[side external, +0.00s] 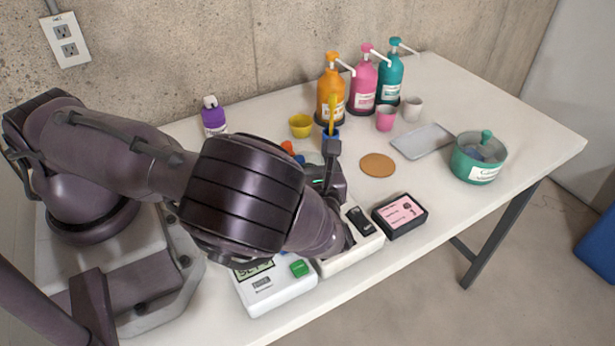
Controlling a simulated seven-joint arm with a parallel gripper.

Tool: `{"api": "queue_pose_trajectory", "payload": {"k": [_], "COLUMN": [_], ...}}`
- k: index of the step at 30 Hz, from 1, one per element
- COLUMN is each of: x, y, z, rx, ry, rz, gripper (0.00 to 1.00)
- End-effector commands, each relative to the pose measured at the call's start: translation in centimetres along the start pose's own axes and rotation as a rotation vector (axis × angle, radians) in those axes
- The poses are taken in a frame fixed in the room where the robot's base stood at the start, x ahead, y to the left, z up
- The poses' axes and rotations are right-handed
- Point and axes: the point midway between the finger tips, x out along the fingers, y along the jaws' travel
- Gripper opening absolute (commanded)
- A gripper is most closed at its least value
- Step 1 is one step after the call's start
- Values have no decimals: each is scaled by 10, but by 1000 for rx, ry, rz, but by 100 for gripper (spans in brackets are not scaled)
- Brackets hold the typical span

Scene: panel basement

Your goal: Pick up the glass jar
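A teal, partly see-through jar (479,160) with a knobbed lid and a white label stands upright near the right end of the table; it looks like the glass jar. My gripper (331,172) is over the middle of the table, well to the left of this jar and apart from it. My own arm covers much of the gripper, and its fingertips are not clear, so I cannot tell whether it is open or shut.
Orange, pink and teal pump bottles (363,85) stand at the back. A white scale-like device (275,287) sits at the front.

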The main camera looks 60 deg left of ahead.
Motion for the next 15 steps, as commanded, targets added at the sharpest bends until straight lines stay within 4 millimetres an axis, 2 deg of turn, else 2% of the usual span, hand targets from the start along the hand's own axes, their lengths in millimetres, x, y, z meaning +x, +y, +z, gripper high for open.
{"api": "queue_pose_trajectory", "payload": {"k": [1, 5, 15], "x": [0, 0, 0], "y": [0, 0, 0], "z": [0, 0, 1], "rx": [0, 0, -1], "ry": [0, 1, -1], "rz": [0, 0, 0], "gripper": [62, 32, 32]}}
